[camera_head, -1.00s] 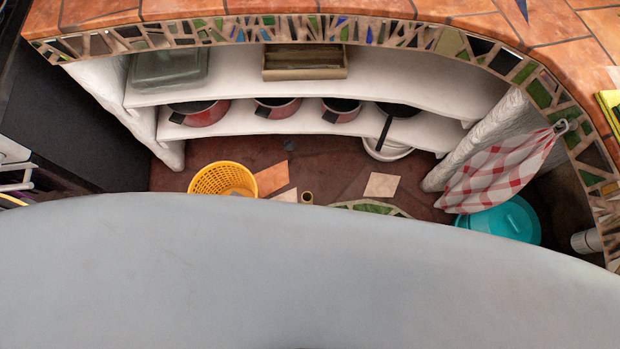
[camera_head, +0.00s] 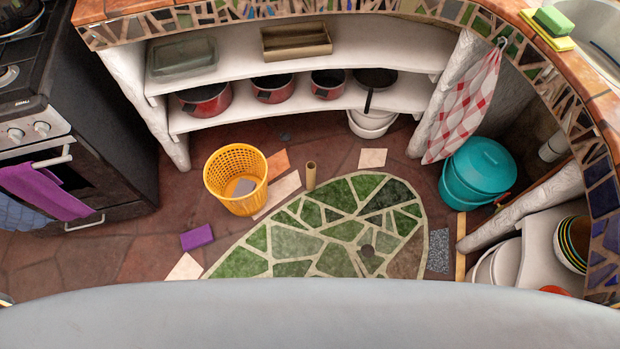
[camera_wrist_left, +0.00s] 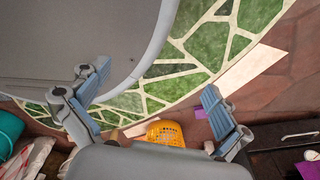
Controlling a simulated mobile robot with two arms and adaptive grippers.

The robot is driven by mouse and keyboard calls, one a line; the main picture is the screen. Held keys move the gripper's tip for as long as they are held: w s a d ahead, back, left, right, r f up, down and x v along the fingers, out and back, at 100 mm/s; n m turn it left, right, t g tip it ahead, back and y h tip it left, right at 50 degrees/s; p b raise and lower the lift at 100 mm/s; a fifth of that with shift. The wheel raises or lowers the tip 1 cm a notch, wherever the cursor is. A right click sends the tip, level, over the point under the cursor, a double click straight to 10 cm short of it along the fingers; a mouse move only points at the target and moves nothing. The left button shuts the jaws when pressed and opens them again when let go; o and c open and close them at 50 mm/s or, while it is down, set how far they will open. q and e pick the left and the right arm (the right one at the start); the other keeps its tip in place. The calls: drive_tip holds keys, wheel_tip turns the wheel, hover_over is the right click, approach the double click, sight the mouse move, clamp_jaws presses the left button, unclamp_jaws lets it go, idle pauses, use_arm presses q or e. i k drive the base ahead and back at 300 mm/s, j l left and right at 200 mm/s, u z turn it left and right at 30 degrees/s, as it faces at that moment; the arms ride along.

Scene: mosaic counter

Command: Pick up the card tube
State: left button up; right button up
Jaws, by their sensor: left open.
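The card tube (camera_head: 310,176) is a small tan hollow cylinder standing upright on the floor. It is right of the yellow basket, at the back edge of the green mosaic patch. My right gripper is in neither view.
A yellow basket (camera_head: 236,206), a purple block (camera_head: 197,237) and loose tiles (camera_head: 277,194) lie near the tube. A shelf unit (camera_head: 300,122) with pots stands behind. A teal bucket (camera_head: 474,174) is at the right, an oven (camera_head: 90,150) at the left. The mosaic patch (camera_head: 300,245) looks mostly clear.

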sight(311, 165)
drive_tip(key=i+l+u, duration=0.3)
drive_tip(key=l, duration=0.35)
drive_tip(key=i+l+u, duration=0.1)
drive_tip(key=i+l, duration=0.15)
drive_tip(key=i+l+u, duration=0.15)
drive_tip(key=l, duration=0.35)
